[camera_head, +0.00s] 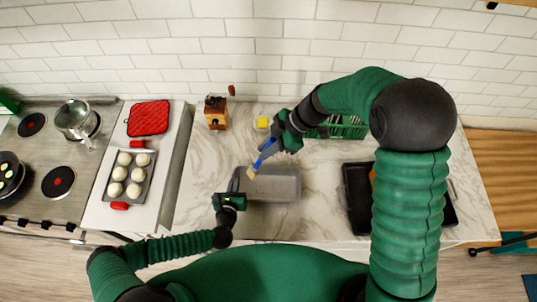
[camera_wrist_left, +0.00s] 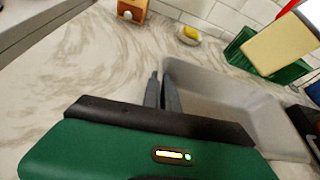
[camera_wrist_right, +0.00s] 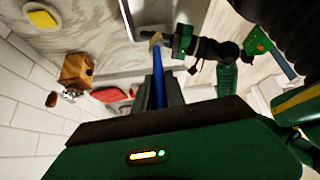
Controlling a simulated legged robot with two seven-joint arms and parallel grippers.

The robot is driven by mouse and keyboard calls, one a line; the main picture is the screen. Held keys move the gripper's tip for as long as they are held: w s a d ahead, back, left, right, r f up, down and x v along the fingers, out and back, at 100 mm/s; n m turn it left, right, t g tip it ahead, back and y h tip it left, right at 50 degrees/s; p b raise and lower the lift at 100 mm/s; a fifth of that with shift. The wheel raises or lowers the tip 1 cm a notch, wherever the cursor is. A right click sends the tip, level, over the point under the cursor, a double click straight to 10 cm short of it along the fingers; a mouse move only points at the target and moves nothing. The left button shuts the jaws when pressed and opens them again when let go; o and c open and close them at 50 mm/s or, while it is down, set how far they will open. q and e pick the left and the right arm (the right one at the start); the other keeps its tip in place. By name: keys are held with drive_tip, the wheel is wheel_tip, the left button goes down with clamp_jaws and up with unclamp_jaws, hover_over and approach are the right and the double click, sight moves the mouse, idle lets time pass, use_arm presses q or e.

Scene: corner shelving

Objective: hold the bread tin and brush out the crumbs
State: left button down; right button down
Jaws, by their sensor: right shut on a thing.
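The grey bread tin (camera_head: 283,184) lies on the marble counter; it also shows in the left wrist view (camera_wrist_left: 225,90). My left gripper (camera_head: 236,196) is at its left end. In the left wrist view my left fingers (camera_wrist_left: 162,92) are close together with the tin's wall between them. My right gripper (camera_head: 283,136) is shut on the blue handle of the brush (camera_head: 265,153), above the tin's back side. The pale bristles point down over the tin's left end; the brush also shows in the right wrist view (camera_wrist_right: 157,65). I cannot make out any crumbs.
A wooden grinder (camera_head: 216,113), a yellow sponge (camera_head: 262,123) and a green crate (camera_head: 347,127) stand behind the tin. A black tray (camera_head: 357,190) is to the right, partly hidden by my right arm. A bun tray (camera_head: 113,178) and stove are left. Counter left of the tin is clear.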

wheel_tip(320, 180, down, 10)
drive_tip(key=s+d+m+t, duration=0.1)
drive_tip(key=m, duration=0.2)
drive_tip(key=shift+s+f+t, duration=0.15)
drive_tip(key=shift+f+t, duration=0.05)
drive_tip(key=shift+t, duration=0.1)
drive_tip(key=shift+f, duration=0.65)
idle(0.8)
drive_tip(key=shift+a, duration=0.95)
